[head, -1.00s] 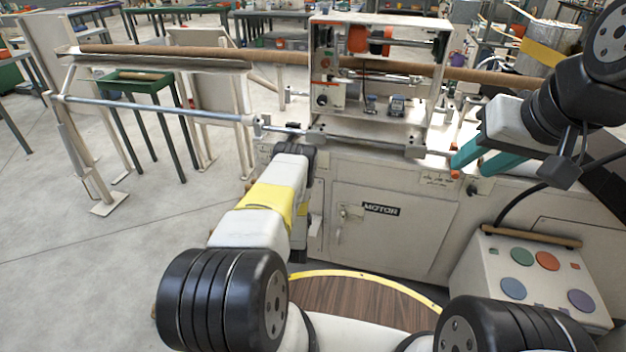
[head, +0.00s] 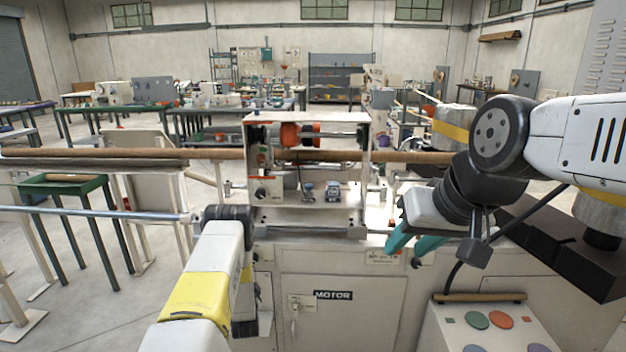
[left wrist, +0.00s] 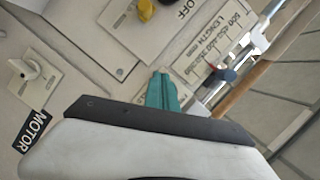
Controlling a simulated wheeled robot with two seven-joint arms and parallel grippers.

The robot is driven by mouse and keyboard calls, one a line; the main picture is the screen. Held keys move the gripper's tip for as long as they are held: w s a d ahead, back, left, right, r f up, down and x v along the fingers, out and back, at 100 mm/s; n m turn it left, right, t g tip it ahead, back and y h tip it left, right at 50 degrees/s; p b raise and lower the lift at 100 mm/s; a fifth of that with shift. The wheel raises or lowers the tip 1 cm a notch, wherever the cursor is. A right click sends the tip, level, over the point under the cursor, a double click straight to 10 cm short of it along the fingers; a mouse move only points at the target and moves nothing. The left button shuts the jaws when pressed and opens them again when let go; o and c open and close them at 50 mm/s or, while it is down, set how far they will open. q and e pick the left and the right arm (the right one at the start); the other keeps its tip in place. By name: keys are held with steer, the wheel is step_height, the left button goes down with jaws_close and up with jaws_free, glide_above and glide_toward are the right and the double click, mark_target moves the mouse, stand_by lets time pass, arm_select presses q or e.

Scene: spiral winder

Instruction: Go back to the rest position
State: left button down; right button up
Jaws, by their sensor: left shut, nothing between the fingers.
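My right gripper (head: 415,244) reaches in from the right in the head view. Its two teal fingers are spread, with nothing seen between them, in front of the right end of the winder (head: 306,215). My left arm extends forward at the lower middle of the head view, and its gripper is hidden there. In the left wrist view my left gripper's teal fingers (left wrist: 162,92) are together and empty, over the machine's front panel. A yellow knob by the OFF label (left wrist: 146,9) and a LENGTH scale (left wrist: 212,50) show near them.
A MOTOR door (head: 330,318) is below the winder. A button box (head: 487,320) stands at the lower right. A long brown tube (head: 120,153) runs through the winder frame. A green table (head: 75,186) stands at left. Open floor lies to the left.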

arm_select(q)
steer(key=w+r+n+g, duration=0.1)
steer(key=w+r+n, duration=0.25)
steer(key=r, duration=0.95)
steer(key=s+d+r+n+g+h, duration=0.1)
steer(key=s+d+r, duration=0.1)
steer(key=r, duration=0.6)
steer(key=s+d+r+n+g+h, duration=0.1)
steer(key=d+r, duration=0.1)
steer(key=r, duration=0.6)
steer(key=s+d+r+n+g+h, duration=0.2)
steer(key=s+d+r, duration=0.2)
steer(key=s+r, duration=0.8)
steer(key=s+d+r+n+g, duration=0.1)
steer(key=s+r+g, duration=0.1)
steer(key=s, duration=1.3)
steer(key=s+d+r+n+g+h, duration=0.1)
steer(key=s+d+r+g, duration=0.1)
steer(key=s, duration=1.3)
steer(key=shift+s+d+r+h, duration=0.2)
steer(key=shift+s+r+h, duration=0.05)
steer(key=shift+r+h, duration=0.05)
arm_select(e)
steer(key=shift+c, duration=0.5)
